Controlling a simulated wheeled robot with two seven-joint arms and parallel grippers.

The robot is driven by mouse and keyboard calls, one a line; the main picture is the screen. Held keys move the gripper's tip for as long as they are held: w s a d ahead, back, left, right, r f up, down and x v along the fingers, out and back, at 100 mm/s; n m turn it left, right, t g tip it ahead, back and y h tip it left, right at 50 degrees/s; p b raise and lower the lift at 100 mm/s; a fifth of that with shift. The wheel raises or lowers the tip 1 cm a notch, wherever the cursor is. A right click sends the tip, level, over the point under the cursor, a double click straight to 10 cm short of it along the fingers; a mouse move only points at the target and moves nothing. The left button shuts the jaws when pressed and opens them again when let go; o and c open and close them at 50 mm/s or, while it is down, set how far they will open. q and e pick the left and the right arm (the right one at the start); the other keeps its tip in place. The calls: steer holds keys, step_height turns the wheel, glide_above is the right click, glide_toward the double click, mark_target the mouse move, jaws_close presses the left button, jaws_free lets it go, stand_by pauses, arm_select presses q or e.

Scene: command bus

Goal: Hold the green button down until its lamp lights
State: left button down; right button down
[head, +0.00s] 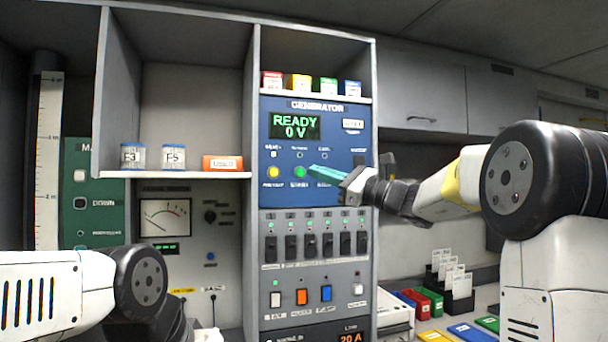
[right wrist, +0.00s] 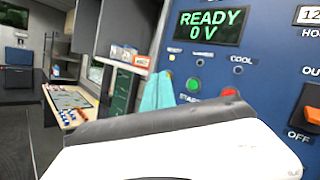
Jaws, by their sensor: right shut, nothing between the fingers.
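The blue generator panel (head: 335,190) has a display (head: 295,126) reading READY 0 V. The green button (head: 300,172) sits right of a yellow button (head: 273,172); the green button also shows in the right wrist view (right wrist: 193,84). The small lamp (head: 299,155) above the green button looks dark. My right gripper (head: 318,173) is shut and empty, its teal fingers pointing left at the green button's right edge in the head view. In the right wrist view the fingers (right wrist: 157,92) appear left of the button. I cannot tell whether they touch it. My left gripper is out of view.
A red button (right wrist: 229,92) is beside the green one, hidden by my gripper in the head view. A row of black switches (head: 310,245) lies below. Coloured boxes (head: 300,82) stand on the shelf above. Trays and folders (head: 455,283) are at lower right.

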mark_target(300, 173)
steer(key=w+a, duration=0.2)
steer(key=w, duration=0.6)
steer(key=shift+w+a, duration=0.2)
steer(key=shift+a, duration=0.2)
steer(key=shift+w, duration=0.15)
stand_by(1.7)
steer(key=shift+w+a, duration=0.15)
steer(key=shift+w, duration=0.1)
steer(key=shift+w+a, duration=0.15)
steer(key=shift+w, duration=0.2)
stand_by(0.7)
steer(key=shift+s, duration=0.15)
stand_by(1.1)
steer(key=shift+s+d, duration=0.3)
steer(key=shift+s, duration=0.35)
